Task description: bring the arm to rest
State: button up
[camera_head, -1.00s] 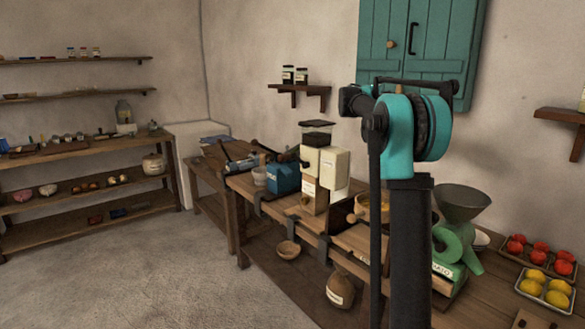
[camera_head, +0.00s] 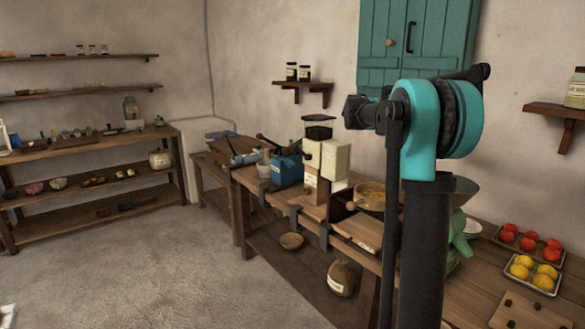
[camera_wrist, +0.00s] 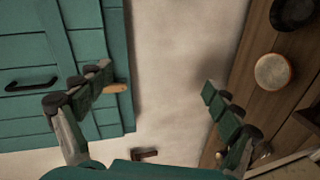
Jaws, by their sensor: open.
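My gripper (camera_wrist: 158,82) is open in the wrist view, its two fingers wide apart with nothing between them but the pale wall behind. The left finger overlaps the teal cupboard (camera_wrist: 30,50) and the right finger is near a brown wooden surface in the picture. My arm (camera_head: 428,140), teal and black, rises at the right of the head view and bends near the teal cupboard (camera_head: 430,50). My gripper cannot be made out in the head view.
The workbench (camera_head: 490,305) runs along the wall, carrying a cream-topped mill (camera_head: 333,160), a blue box (camera_head: 285,169), trays of red (camera_head: 508,235) and yellow fruit (camera_head: 543,282). My arm hides part of a green grinder (camera_head: 460,245). Open floor (camera_head: 180,270) lies left.

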jog(key=s+a+f+m+y, duration=0.1)
jog(key=s+a+f+y, duration=0.1)
jog(key=s+f, duration=0.4)
jog(key=s+a+f+m+g+y, duration=0.1)
jog(key=s+a+f+y, duration=0.1)
jog(key=s+f, duration=0.4)
jog(key=s+a+f+m+y, duration=0.1)
jog(key=s+a+f, duration=0.3)
jog(key=f, duration=0.5)
jog(key=shift+s+a+f+g+y, duration=0.1)
jog(key=shift+s+g+y, duration=0.2)
jog(key=shift+s, duration=0.4)
jog(key=shift+s+a+f+g+y, duration=0.1)
jog(key=shift+s+y, duration=0.3)
jog(key=shift+s, duration=0.3)
jog(key=s+a+f+m+y, duration=0.1)
jog(key=s+a+f+y, duration=0.2)
jog(key=s+a+f, duration=0.5)
jog(key=s+a+f+m+y, duration=0.1)
jog(key=s+a+f+y, duration=0.2)
jog(key=s+f, duration=0.5)
jog(key=s+f+g, duration=0.1)
jog(key=s+f, duration=0.1)
jog(key=s, duration=0.5)
jog(key=s+f+g, duration=0.2)
jog(key=s+f, duration=0.1)
jog(key=s, duration=0.3)
jog(key=shift+s+g, duration=0.3)
jog(key=shift+s, duration=0.05)
